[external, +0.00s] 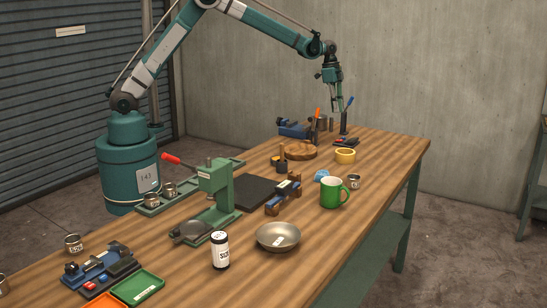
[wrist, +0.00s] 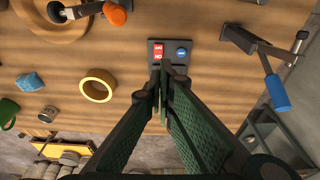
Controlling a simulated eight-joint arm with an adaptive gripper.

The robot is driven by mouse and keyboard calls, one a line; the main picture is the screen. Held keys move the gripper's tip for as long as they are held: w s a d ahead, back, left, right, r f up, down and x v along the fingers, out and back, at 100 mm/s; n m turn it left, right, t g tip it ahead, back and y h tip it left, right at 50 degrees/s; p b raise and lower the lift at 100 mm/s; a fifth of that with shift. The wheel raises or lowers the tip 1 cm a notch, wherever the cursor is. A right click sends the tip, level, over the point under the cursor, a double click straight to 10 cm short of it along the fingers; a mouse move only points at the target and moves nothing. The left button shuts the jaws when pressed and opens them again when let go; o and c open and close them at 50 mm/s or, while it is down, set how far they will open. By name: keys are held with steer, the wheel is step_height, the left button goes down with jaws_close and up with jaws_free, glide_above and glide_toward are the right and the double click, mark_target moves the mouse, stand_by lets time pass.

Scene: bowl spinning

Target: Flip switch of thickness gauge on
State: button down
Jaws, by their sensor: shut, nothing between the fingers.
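The red rocker has white lettering at both ends. My gripper (wrist: 164,72) is shut and empty, its tips overlapping the box's lower edge in the picture, close to the red rocker. Contact cannot be told. In the external view my gripper (external: 340,110) points down over the table's far end, above a dark low object (external: 345,141).
A yellow ring (wrist: 97,85) and an orange-ended tool (wrist: 115,14) lie left. A wooden disc (external: 300,151), green mug (external: 334,194), metal bowl (external: 278,236) and green press (external: 215,180) stand nearer the camera.

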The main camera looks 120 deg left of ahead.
steer(key=w+f, duration=0.1)
steer(key=f, duration=0.8)
steer(key=w+f, duration=0.1)
steer(key=f, duration=0.3)
steer(key=shift+w+f, duration=0.25)
steer(key=shift+w, duration=0.1)
